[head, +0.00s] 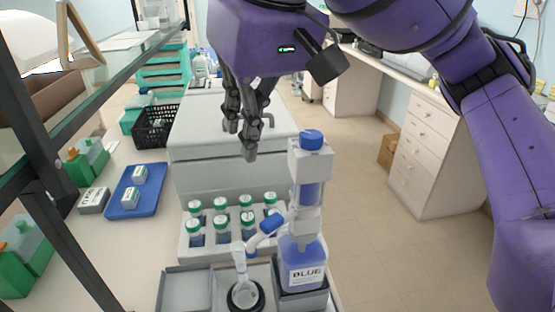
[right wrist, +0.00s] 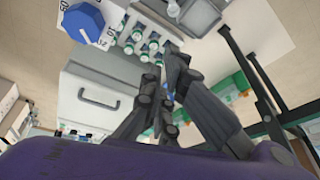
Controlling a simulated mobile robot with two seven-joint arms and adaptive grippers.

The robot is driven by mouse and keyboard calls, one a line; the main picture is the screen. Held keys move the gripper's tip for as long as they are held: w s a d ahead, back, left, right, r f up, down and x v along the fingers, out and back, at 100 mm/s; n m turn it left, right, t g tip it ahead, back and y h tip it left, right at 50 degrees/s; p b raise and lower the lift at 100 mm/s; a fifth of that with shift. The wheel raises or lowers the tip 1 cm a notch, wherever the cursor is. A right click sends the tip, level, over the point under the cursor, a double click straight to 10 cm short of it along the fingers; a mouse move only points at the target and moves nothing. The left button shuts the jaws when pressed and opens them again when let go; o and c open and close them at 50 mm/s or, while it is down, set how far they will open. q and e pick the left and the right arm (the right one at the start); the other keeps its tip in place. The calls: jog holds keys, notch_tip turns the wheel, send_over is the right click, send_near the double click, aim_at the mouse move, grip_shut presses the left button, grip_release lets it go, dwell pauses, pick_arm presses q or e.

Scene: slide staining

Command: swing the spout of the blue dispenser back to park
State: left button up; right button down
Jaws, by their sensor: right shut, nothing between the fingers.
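The blue dispenser (head: 302,258) is a bottle labelled BLUE with a white pump head and blue cap (head: 312,140); the blue cap also shows at the top left of the right wrist view (right wrist: 82,20). Its spout (head: 266,224) reaches left from the bottle through a blue joint. The white spout end (head: 239,252) hangs over a round dark-rimmed vessel (head: 246,297). My right gripper (head: 243,140) is shut and empty, above and left of the dispenser, apart from it. Its fingers also show in the right wrist view (right wrist: 163,85). My left gripper is not in view.
A rack (head: 190,254) of several green-capped bottles stands behind the spout. A large white box with a handle (head: 200,155) stands behind the rack. A blue tray (head: 128,208) with small boxes lies at left, near a glass shelf. Floor is open at right.

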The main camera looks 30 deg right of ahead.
aim_at(274, 228)
pick_arm(q)
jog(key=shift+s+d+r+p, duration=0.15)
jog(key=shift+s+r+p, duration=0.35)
jog(key=shift+p, duration=0.3)
pick_arm(e)
notch_tip(274, 228, down, 10)
jog(key=s+n, duration=0.1)
jog(key=n, duration=0.1)
jog(key=shift+d+r, duration=0.15)
jog(key=shift+r, duration=0.1)
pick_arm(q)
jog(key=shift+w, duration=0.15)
